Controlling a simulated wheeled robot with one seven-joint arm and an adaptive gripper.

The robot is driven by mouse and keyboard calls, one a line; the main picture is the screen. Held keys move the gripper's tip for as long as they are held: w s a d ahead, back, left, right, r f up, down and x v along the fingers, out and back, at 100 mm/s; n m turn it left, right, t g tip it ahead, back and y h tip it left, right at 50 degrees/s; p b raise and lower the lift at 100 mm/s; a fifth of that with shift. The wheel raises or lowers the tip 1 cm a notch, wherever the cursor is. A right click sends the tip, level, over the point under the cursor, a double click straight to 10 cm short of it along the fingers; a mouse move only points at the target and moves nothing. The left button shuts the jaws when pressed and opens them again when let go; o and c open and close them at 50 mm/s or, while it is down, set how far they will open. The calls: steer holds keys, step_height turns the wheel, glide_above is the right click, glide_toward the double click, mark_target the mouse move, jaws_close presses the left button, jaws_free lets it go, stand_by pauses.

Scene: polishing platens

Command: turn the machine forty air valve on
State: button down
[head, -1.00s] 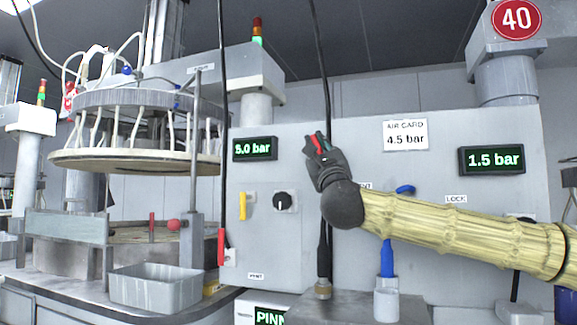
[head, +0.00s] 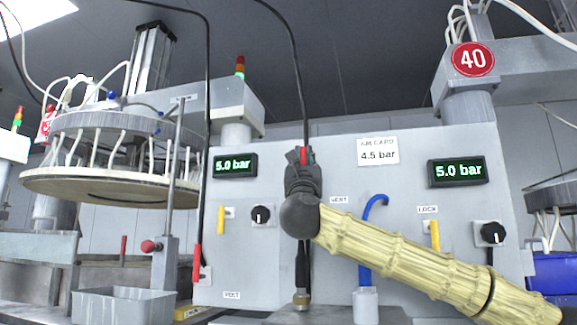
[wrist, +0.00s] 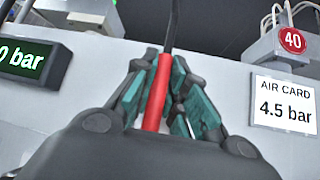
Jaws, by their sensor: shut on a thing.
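A yellow handle (head: 435,235) stands upright under the LOCK label, beside a black knob (head: 491,233). My arm partly covers the handle's surroundings.
The left display (head: 235,164) reads 5.0 bar, above another upright yellow handle (head: 226,219) and knob (head: 261,215). A blue hooked pipe (head: 368,240) rises close behind my arm. A red handle (head: 197,262) hangs on a hose at left. A grey bin (head: 122,306) stands lower left.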

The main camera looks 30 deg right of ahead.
steer(key=shift+d, duration=0.15)
steer(key=c, duration=1.8)
jaws_free()
steer(key=shift+c, duration=0.2)
steer(key=o, duration=0.4)
steer(key=shift+d, duration=0.15)
steer(key=shift+a, duration=0.2)
steer(key=v, duration=1.2)
steer(key=shift+w, duration=0.1)
steer(key=shift+a+f, duration=0.1)
steer(key=shift+a, duration=0.05)
